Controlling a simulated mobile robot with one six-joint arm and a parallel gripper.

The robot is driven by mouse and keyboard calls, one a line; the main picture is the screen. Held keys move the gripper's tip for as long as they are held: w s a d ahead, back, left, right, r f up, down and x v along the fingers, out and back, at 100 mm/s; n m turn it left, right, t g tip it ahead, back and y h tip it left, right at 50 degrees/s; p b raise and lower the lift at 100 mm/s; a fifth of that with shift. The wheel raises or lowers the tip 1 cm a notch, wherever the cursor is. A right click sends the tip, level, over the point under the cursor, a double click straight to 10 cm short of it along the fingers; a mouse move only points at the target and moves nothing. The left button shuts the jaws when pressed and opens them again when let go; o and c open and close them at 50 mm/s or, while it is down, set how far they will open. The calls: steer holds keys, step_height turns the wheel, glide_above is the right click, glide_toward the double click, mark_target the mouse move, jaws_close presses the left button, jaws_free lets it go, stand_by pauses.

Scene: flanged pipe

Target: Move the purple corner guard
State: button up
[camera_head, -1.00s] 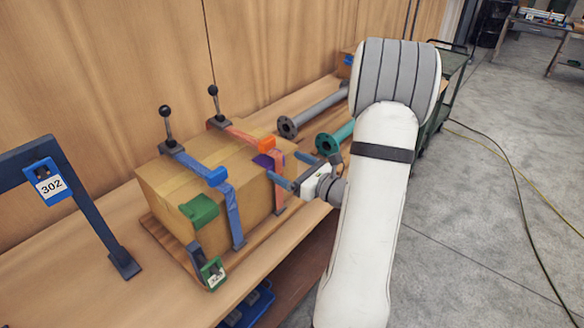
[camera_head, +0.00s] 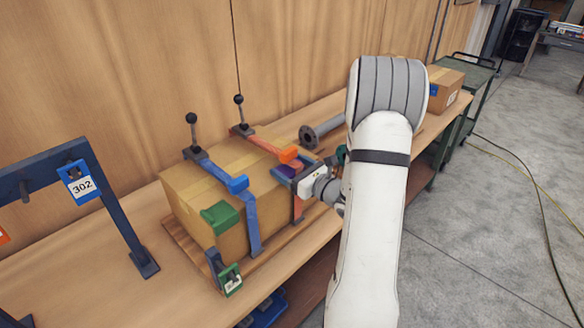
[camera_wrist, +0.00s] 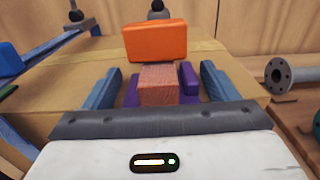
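The purple corner guard (camera_head: 287,172) sits on the right-hand top edge of the cardboard box (camera_head: 203,180), under the orange strap (camera_head: 264,144). In the wrist view the guard (camera_wrist: 188,78) shows as purple on both sides of the reddish strap band (camera_wrist: 158,86); its middle is covered. My gripper (camera_head: 285,166) is at that edge, partly hiding the guard. In the wrist view its blue fingers (camera_wrist: 159,80) are open, one on each side of the guard, with visible gaps.
A blue strap (camera_head: 218,173) and a green corner guard (camera_head: 221,217) are on the box's left part. Lever handles (camera_head: 192,130) stand behind the box. A grey flanged pipe (camera_head: 309,137) lies to the right. A frame with tag 302 (camera_head: 82,187) stands left.

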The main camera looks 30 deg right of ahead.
steer(key=c, duration=0.8)
steer(key=shift+d, duration=0.15)
steer(key=shift+w+d+b, duration=0.1)
steer(key=shift+w+d, duration=0.25)
steer(key=shift+d, duration=0.65)
steer(key=shift+w+d+b, duration=0.15)
steer(key=shift+w+d, duration=0.25)
steer(key=shift+d, duration=0.6)
steer(key=shift+w+d+b, duration=0.1)
steer(key=shift+w+d, duration=0.25)
steer(key=shift+d, duration=0.65)
steer(key=o, duration=1)
steer(key=shift+o, duration=0.2)
